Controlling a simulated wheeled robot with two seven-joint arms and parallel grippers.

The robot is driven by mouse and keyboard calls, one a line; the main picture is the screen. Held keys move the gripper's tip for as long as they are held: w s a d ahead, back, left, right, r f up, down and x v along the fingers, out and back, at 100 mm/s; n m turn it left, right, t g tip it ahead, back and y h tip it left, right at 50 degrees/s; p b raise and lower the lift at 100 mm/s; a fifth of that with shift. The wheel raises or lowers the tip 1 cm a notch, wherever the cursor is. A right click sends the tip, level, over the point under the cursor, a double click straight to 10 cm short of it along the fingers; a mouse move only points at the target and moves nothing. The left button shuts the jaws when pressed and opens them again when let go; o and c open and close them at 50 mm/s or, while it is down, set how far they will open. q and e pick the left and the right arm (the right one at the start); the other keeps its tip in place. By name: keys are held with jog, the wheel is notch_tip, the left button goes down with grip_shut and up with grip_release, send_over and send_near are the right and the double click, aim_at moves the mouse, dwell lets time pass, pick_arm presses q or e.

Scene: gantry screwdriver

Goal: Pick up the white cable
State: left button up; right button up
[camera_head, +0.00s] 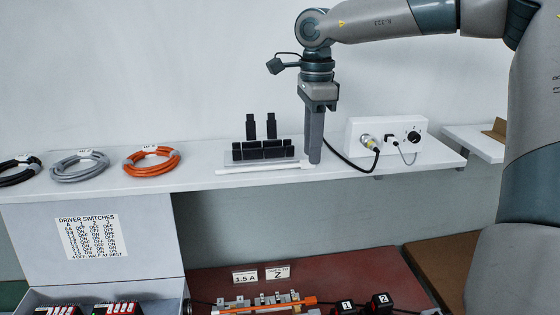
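Three coiled cables with paper tags lie on the white shelf at the left: a black one (18,172) cut by the picture edge, a pale grey one (79,166), and an orange one (151,162). The pale grey coil is the nearest to white. My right gripper (314,158) points straight down over the shelf, well to the right of the coils, beside a black rack. Its fingers show edge-on as one grey bar, so I cannot tell whether they are open or shut. My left gripper is out of view.
The black rack (263,152) holds two upright black pieces. A white box (385,140) with a knob and plugged-in leads stands right of my gripper. The shelf (205,178) is bare between the orange coil and the rack. Below lie a switch chart (93,237) and a red-brown bench.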

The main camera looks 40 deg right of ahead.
jog(key=shift+f, duration=0.9)
grip_shut()
